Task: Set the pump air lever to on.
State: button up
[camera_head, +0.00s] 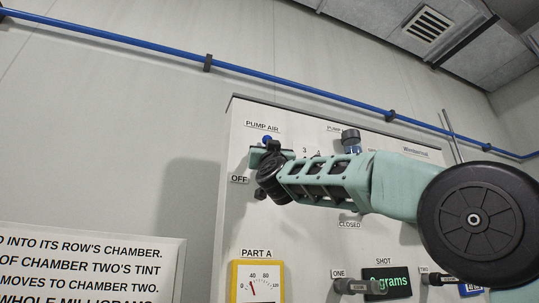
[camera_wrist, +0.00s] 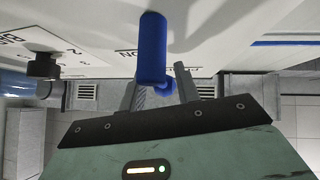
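The pump air lever is a blue handle (camera_wrist: 152,45) in the middle of the wrist view. In the head view only a small blue part (camera_head: 267,139) shows under the PUMP AIR label; my gripper and wrist hide the rest. My gripper (camera_head: 268,151) is at the lever, and its fingers (camera_wrist: 156,80) stand apart in the wrist view, one on each side of the blue handle. I cannot tell whether they touch it. An OFF label (camera_head: 239,180) is left of my wrist. An upside-down ON label (camera_wrist: 127,53) is beside the handle in the wrist view. The lever's exact setting is unclear.
The white panel also holds a yellow-framed PART A gauge (camera_head: 257,284), a green SHOT display (camera_head: 386,282) and a dark knob (camera_wrist: 43,66). My arm covers the panel's middle. A blue pipe (camera_head: 290,84) runs along the wall above. A text sign (camera_head: 90,265) is lower left.

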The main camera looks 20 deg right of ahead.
jog(key=b+v, duration=0.7)
jog(key=v, duration=1)
